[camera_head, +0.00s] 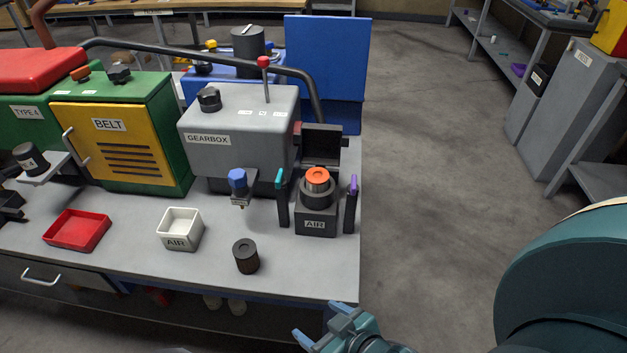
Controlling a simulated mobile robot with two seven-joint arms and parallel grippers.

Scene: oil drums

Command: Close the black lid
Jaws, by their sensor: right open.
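The black lid (321,145) stands raised and open at the back of the dark housing labelled AIR (315,222), near the bench's right end. An orange-topped round filter (318,176) sits in the housing. A clip with a teal tip (281,200) stands to its left and one with a purple tip (351,205) to its right, both upright. My right gripper (318,325) is open and empty at the bottom, beyond the bench's front edge and apart from the lid. My left gripper is out of view.
On the bench (120,225), a black cylinder (246,256), a white AIR tray (180,228) and a red tray (77,230) stand in front. The grey gearbox (240,135) and a blue panel (326,70) stand behind.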

